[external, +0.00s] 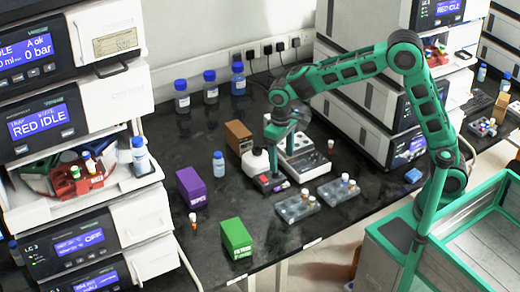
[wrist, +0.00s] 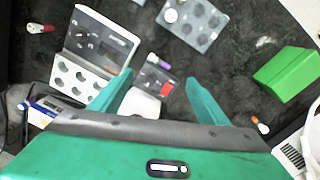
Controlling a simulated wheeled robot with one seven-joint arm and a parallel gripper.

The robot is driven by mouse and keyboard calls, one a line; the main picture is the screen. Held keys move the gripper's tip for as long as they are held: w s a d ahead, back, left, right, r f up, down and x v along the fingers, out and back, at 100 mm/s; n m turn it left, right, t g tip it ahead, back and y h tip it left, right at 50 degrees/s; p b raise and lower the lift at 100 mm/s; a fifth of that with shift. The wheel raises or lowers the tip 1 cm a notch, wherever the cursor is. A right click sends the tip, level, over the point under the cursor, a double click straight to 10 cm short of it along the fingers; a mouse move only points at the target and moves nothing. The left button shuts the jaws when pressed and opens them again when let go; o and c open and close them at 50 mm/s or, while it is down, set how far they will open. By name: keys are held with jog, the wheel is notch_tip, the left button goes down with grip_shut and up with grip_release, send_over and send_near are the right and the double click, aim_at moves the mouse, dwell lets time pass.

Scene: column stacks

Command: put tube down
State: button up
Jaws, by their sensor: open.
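My gripper (external: 281,136) hangs above the bench beside the white bottle (external: 256,163) and small dark device (external: 268,183). In the wrist view my gripper (wrist: 159,77) is open, its two green fingers wide apart with no tube between them. A small tube with an orange-red part (external: 193,220) stands on the bench left of the green box, and shows in the wrist view (wrist: 260,125). Another red-and-white tube (external: 330,147) is beside the white block device (external: 305,158), also seen in the wrist view (wrist: 41,28). I cannot tell which tube is the task's.
A purple box (external: 191,187), a green box (external: 236,238), a brown box (external: 239,135) and a blue-capped bottle (external: 218,165) stand around. Dark bench is bare between the boxes.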

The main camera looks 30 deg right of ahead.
aim_at(281, 185)
jog(key=f+n, duration=0.4)
jog(key=n, duration=0.6)
jog(key=f+n, duration=0.4)
jog(key=n, duration=0.7)
jog(key=f+n, duration=0.4)
jog(key=n, duration=0.6)
jog(key=shift+d, duration=0.25)
jog(key=c, duration=1.2)
jog(key=shift+r, duration=0.1)
